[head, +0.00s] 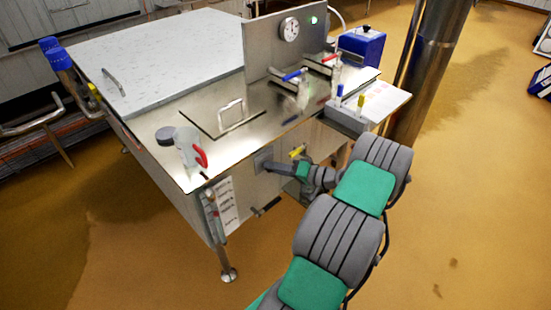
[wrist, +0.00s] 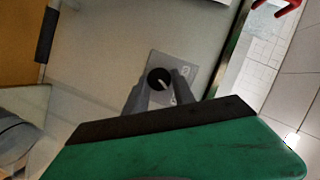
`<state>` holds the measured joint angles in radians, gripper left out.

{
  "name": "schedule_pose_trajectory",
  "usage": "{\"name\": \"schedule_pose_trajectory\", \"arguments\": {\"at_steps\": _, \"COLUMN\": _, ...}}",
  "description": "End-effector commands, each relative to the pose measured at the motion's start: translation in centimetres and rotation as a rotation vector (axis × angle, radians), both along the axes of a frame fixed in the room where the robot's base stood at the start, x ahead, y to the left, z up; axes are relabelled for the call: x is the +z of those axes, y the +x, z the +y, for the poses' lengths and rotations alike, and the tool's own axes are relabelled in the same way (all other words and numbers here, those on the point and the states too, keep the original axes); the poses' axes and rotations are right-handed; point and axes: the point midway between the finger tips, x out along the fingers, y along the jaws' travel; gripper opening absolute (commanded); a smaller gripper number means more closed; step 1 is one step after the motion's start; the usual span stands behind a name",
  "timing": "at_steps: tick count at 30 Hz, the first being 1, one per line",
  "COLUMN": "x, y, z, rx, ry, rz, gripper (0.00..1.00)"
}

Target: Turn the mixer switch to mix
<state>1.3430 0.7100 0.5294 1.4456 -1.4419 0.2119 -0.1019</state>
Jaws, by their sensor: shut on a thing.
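The mixer switch (wrist: 159,79) is a round black knob with a pale pointer line, set on a grey square plate (wrist: 186,67) on the vat's steel side. In the wrist view my gripper (wrist: 158,88) has its two grey fingers on either side of the knob, shut on it. The plate's markings are partly hidden and too small to read. In the head view my gripper (head: 272,167) reaches the plate (head: 262,159) on the vat's front panel, and the knob is hidden behind the fingers.
The steel vat (head: 225,140) has a red-handled jug (head: 188,150) on its top near the corner. A yellow-handled valve (head: 298,151) is close to my wrist. A black-gripped lever (head: 266,207) sticks out below. A small side shelf (head: 385,100) is at the right.

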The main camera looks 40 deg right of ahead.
Motion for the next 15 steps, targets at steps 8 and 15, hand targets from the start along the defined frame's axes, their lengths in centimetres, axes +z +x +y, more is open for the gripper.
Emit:
{"name": "schedule_pose_trajectory", "arguments": {"at_steps": 8, "x": 0.02, "y": -0.02, "z": 0.0, "rx": 0.001, "ry": 0.056, "rz": 0.003, "gripper": 0.0}}
{"name": "schedule_pose_trajectory", "arguments": {"at_steps": 15, "x": -0.16, "y": -0.02, "z": 0.01, "rx": 0.0, "ry": 0.059, "rz": 0.003, "gripper": 0.0}}
